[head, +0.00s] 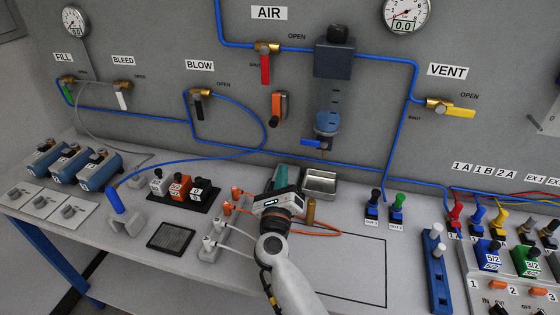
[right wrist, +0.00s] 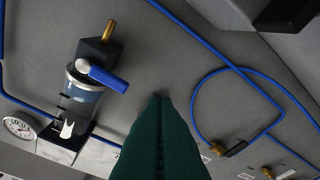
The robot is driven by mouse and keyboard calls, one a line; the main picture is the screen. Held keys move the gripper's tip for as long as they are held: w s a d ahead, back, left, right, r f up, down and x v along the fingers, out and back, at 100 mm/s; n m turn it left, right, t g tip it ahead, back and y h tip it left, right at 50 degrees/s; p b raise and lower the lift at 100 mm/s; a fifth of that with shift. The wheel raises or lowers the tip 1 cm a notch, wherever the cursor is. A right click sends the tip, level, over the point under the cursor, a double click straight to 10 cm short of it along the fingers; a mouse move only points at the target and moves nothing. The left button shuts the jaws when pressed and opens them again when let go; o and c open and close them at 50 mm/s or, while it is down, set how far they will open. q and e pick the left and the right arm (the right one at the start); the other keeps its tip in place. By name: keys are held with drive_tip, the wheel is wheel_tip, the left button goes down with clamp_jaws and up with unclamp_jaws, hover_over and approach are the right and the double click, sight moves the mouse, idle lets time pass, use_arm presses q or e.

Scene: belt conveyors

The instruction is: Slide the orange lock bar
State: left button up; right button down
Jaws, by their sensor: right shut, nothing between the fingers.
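The orange lock bar (head: 279,104) is mounted on the grey wall panel below the AIR valve, with a dark handle at its lower end. The red-handled AIR valve (head: 266,60) sits just above it. My right gripper (head: 281,172) is over the bench, below and apart from the bar. Its teal fingers point toward the panel. In the right wrist view the dark green fingers (right wrist: 160,99) are shut together with nothing between them. The lock bar does not show in the right wrist view. My left gripper is not in view.
A filter bowl with a blue lever (head: 316,144) hangs right of the bar; the lever also shows in the wrist view (right wrist: 104,76). A metal tray (head: 319,193) and orange-plugged leads (head: 232,208) lie near my gripper. Blue tubing (head: 350,165) crosses the panel.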

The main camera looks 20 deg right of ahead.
sight(280, 102)
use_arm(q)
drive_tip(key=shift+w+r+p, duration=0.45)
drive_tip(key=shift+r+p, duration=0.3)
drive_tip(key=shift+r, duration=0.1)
use_arm(e)
drive_tip(key=w+d+r, duration=0.2)
drive_tip(key=w+r, duration=0.3)
drive_tip(key=w, duration=0.3)
drive_tip(key=shift+w, duration=0.4)
drive_tip(key=shift+r, duration=0.15)
wheel_tip(280, 102, up, 7)
drive_tip(key=p, duration=0.5)
drive_tip(key=shift+p, duration=0.4)
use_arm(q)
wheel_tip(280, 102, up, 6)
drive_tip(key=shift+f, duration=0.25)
use_arm(e)
drive_tip(key=shift+f, duration=0.25)
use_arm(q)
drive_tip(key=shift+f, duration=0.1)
use_arm(e)
drive_tip(key=shift+f, duration=0.1)
